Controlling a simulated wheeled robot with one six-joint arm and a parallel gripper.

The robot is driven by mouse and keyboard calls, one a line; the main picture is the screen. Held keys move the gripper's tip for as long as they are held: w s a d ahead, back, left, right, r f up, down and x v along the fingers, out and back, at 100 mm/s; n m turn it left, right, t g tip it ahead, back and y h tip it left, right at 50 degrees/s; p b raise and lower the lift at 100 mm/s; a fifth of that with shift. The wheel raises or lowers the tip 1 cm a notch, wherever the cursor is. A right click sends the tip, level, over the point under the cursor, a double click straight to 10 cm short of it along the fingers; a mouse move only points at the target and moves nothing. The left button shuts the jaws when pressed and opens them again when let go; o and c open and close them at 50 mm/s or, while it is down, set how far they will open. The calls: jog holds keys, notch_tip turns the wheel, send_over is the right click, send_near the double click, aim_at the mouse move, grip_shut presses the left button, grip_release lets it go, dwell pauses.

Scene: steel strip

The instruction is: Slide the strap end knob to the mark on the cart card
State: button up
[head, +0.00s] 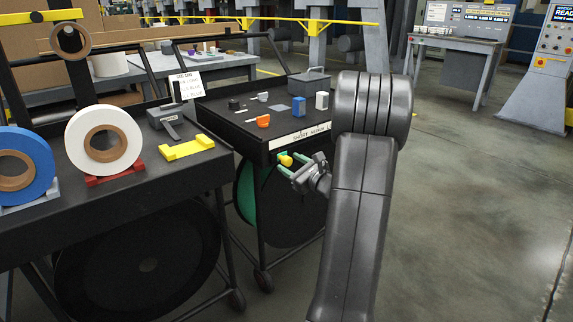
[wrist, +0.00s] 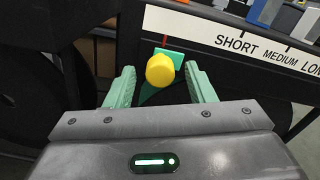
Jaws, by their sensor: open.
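The strap end knob is a yellow knob (head: 285,160) at the front edge of the black cart. In the wrist view the yellow knob (wrist: 160,71) sits on a green strap end (wrist: 169,58), with a thin red line just above it. My gripper (head: 296,167) is open, its green fingers on either side of the knob. In the wrist view my gripper (wrist: 160,88) shows a gap on both sides of the knob. The cart card (head: 300,136) is a white strip on the cart's front edge, reading SHORT, MEDIUM and LONG in the wrist view (wrist: 265,52), right of the knob.
The cart top (head: 232,117) holds a grey toolbox (head: 309,83), an orange tape dispenser (head: 263,121) and small blocks. A bench at left carries a white roll (head: 103,140), a blue roll (head: 22,168) and a yellow holder (head: 187,147).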

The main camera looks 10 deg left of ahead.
jog(key=shift+x, duration=1.45)
jog(key=shift+c, duration=0.3)
